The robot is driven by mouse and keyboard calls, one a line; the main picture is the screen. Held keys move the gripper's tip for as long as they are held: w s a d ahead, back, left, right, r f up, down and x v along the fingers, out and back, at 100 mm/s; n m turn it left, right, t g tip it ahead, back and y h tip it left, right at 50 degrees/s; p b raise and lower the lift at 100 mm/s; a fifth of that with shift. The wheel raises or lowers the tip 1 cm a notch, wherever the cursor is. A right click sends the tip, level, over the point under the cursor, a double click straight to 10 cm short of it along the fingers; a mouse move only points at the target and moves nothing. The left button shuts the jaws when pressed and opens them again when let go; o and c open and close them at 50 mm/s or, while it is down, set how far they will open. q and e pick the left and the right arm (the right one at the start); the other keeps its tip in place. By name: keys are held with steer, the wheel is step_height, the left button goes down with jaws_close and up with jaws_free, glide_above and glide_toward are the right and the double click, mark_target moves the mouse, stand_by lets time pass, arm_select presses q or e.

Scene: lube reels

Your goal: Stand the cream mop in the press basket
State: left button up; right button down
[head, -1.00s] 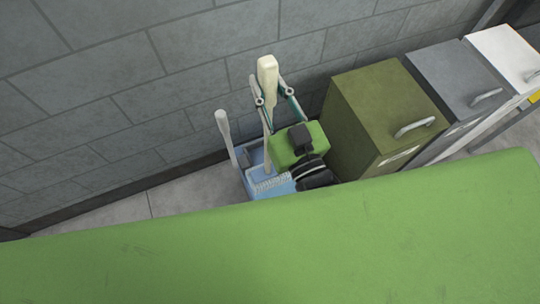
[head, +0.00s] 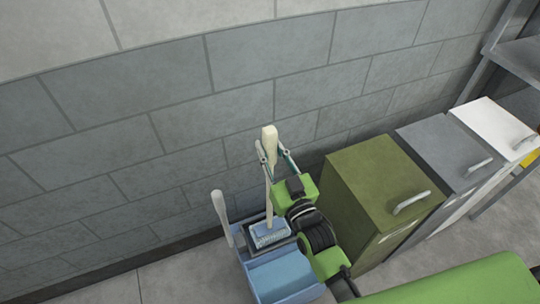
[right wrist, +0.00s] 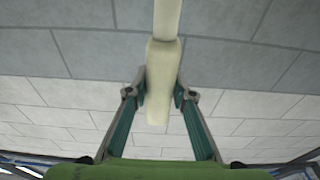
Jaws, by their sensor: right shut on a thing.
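The cream mop stands nearly upright, its cream handle (head: 269,137) at the top and its pale blue-white fringed head (head: 268,236) below. My right gripper (head: 270,152) is shut around the upper handle; in the right wrist view the cream handle (right wrist: 160,85) lies between its two fingers. The mop head shows within the outline of the dark press basket (head: 290,246) at the back of a blue bucket (head: 285,279). I cannot tell whether the head touches the basket floor. My left gripper is out of view.
A pale lever (head: 221,214) rises at the bucket's left. An olive cabinet (head: 370,185) stands close on the right, then a grey cabinet (head: 445,150) and a white one (head: 490,130). A grey block wall (head: 120,130) is behind. Floor at the lower left is clear.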

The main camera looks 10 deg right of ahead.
mark_target(274, 164)
steer(key=shift+w+d+f, duration=0.2)
steer(key=shift+w+f, duration=0.55)
steer(key=shift+f, duration=1.6)
steer(key=c, duration=1.7)
jaws_free()
steer(key=shift+f, duration=0.15)
steer(key=shift+s, duration=0.1)
steer(key=shift+r, duration=0.2)
steer(key=b+v, duration=0.2)
steer(key=v, duration=1)
steer(key=shift+f, duration=0.15)
